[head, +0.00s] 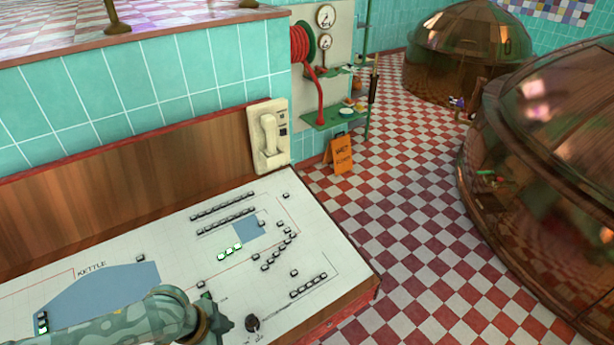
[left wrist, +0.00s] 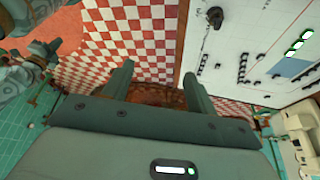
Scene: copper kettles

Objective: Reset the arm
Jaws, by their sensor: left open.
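My left arm (head: 125,325) comes in at the bottom left of the head view, a mottled green link with a brass ring near its end. It hangs over the front part of the white control panel (head: 180,265) and hides some of it. In the left wrist view my left gripper (left wrist: 157,74) has its two dark green fingers wide apart, with nothing between them. Beyond the fingers are the red and white checkered floor and a brownish patch. My right arm and gripper are not in the head view.
The panel carries several small switches, a black knob (head: 252,322) and lit green buttons (head: 230,251). An orange wet-floor sign (head: 341,155) and large copper kettles (head: 555,150) stand beyond. The checkered floor (head: 420,220) between is clear.

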